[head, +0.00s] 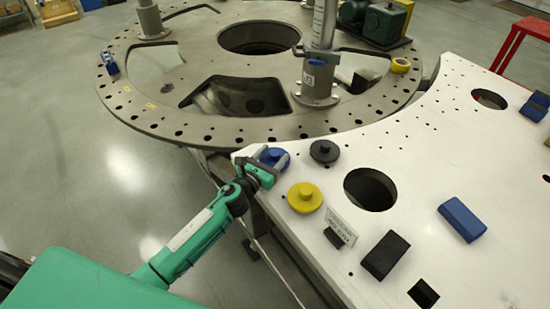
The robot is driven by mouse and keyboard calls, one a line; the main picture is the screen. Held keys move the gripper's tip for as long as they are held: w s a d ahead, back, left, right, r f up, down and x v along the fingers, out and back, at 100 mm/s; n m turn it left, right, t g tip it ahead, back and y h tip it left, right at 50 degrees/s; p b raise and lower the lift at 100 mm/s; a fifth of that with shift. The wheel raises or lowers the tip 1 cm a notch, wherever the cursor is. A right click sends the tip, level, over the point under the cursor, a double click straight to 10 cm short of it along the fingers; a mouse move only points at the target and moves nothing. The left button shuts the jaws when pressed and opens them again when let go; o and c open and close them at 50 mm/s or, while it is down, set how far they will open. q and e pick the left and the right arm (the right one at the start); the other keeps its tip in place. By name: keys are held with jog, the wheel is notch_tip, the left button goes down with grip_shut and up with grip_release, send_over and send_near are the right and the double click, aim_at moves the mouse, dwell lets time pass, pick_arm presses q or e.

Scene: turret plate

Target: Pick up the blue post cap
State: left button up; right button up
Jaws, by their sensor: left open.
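The blue post cap (271,155) is a round cap at the left corner of the white table (430,130). My left gripper (268,161) is at the cap, with its open fingers reaching around it. Part of the cap is hidden behind the fingers, and I cannot tell whether they touch it. A black cap (325,151) stands just to the right, and a yellow cap (305,196) stands nearer to me. My right gripper is not in view.
A small sign (341,228) stands beyond a black block (385,254). A blue block (462,219) lies to the right. The table has a large round hole (370,189). The grey turret plate (200,120) with posts lies behind the table's left corner.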

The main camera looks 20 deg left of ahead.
pick_arm(q)
jog(key=shift+c, duration=0.5)
jog(key=c, duration=1.1)
jog(key=shift+r, duration=0.15)
